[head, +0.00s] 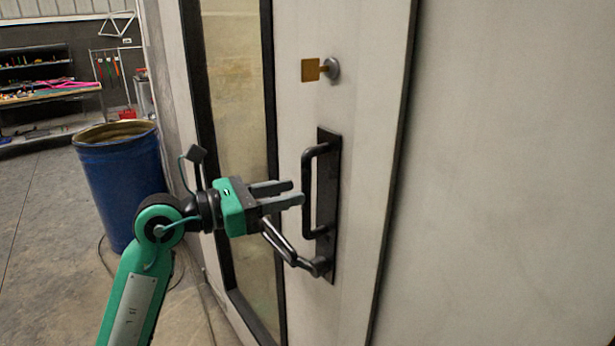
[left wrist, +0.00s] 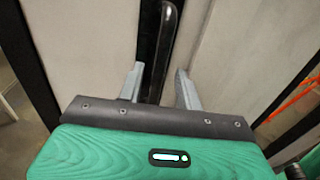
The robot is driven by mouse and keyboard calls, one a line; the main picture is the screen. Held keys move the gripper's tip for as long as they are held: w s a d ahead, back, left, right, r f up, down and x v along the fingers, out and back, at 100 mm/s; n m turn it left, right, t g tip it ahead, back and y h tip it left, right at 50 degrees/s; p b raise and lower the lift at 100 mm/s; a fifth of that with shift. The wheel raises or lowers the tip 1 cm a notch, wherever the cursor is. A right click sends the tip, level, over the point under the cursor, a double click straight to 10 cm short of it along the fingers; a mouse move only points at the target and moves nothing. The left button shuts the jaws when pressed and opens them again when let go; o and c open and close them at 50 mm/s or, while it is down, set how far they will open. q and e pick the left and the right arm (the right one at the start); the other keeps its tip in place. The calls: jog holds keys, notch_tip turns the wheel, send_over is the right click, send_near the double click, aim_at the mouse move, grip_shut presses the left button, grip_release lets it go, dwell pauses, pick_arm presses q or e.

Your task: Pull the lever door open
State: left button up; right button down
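The pale door (head: 365,110) stands across the middle of the head view and looks closed. It carries a black plate with an upright pull handle (head: 307,190) and, below, a dark lever (head: 279,241) that slants up to the left from its pivot. My left gripper (head: 297,192) is open, its two grey fingers pointing at the pull handle, just left of it and above the lever. In the left wrist view the fingers (left wrist: 158,85) are apart, with a dark bar showing between and beyond them. Contact cannot be told. My right gripper is not in view.
A blue barrel (head: 118,185) stands at the left, with shelves (head: 45,90) behind. The floor at the left is mostly clear.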

pick_arm(q)
jog(key=shift+p+x, duration=0.65)
jog(key=shift+x, duration=1.6)
grip_shut()
